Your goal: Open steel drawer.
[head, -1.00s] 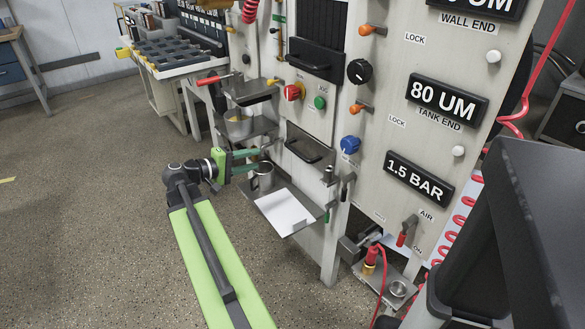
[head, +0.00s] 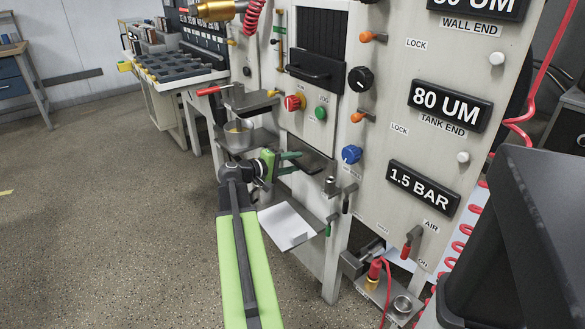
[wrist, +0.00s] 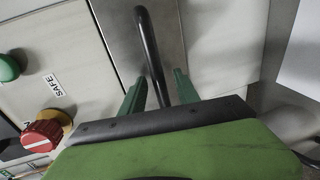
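The steel drawer (head: 318,166) is a dark grey front low on the pale cabinet in the head view, partly hidden by my gripper. In the wrist view its grey steel front (wrist: 112,28) carries a curved black bar handle (wrist: 146,42). My gripper (head: 293,163) is at the drawer front. In the wrist view its two green fingers (wrist: 159,84) are apart, with the handle's near end between them. Gaps show on both sides of the handle, so it is not clamped. The drawer looks shut.
A shelf with a white sheet (head: 285,226) lies just below my gripper. A bowl shelf (head: 238,137) stands to the left. The floor at left is clear.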

